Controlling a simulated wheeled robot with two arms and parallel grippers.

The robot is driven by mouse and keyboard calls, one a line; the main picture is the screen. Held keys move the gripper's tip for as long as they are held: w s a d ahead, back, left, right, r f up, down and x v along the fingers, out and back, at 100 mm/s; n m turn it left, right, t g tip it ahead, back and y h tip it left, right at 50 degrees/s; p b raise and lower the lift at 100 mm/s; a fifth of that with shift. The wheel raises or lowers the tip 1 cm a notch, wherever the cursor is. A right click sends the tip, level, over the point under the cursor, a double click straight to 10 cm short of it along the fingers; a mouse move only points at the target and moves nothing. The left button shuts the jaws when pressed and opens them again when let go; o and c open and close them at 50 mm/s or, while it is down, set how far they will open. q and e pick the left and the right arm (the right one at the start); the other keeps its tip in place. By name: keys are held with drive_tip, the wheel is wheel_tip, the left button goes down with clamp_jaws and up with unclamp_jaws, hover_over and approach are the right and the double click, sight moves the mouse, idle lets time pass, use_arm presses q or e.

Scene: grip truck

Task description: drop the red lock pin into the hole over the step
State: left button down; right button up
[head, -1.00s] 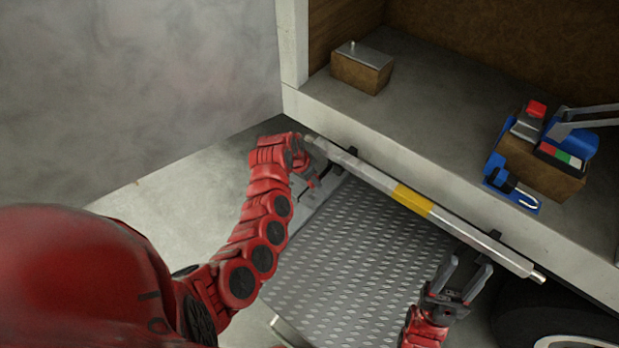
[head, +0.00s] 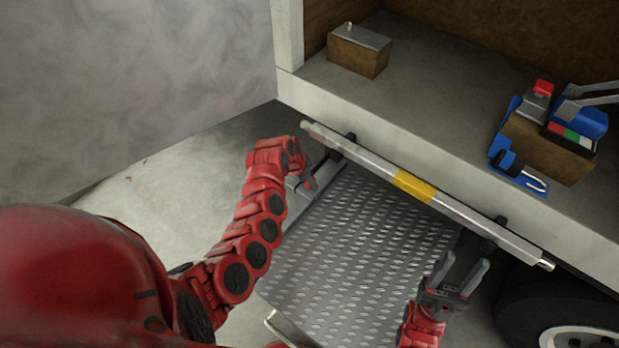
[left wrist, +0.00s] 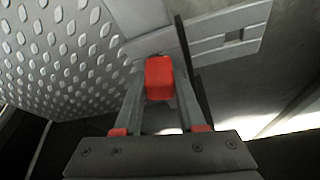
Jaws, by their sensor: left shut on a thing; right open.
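The red lock pin (left wrist: 159,78) is between the fingertips of my left gripper in the left wrist view, and only its red end shows. My left gripper (head: 308,181) is shut on it, low beside the left edge of the ridged step (head: 350,255) in the head view. My right gripper (head: 462,274) is open and empty above the step's right side.
A grey bar with a yellow band (head: 413,185) runs along the truck bed's edge, above the step. On the bed (head: 430,100) stand a wooden block (head: 358,52) and a block of blue tools (head: 550,140). A wheel (head: 575,325) is at lower right.

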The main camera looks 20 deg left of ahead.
use_arm(q)
drive_tip(key=shift+f, duration=0.4)
idle(0.3)
drive_tip(key=shift+c, duration=2.1)
unclamp_jaws()
drive_tip(key=shift+s+a+r, duration=0.1)
drive_tip(key=shift+r, duration=0.55)
drive_tip(key=p+v, duration=0.4)
drive_tip(key=v, duration=1.2)
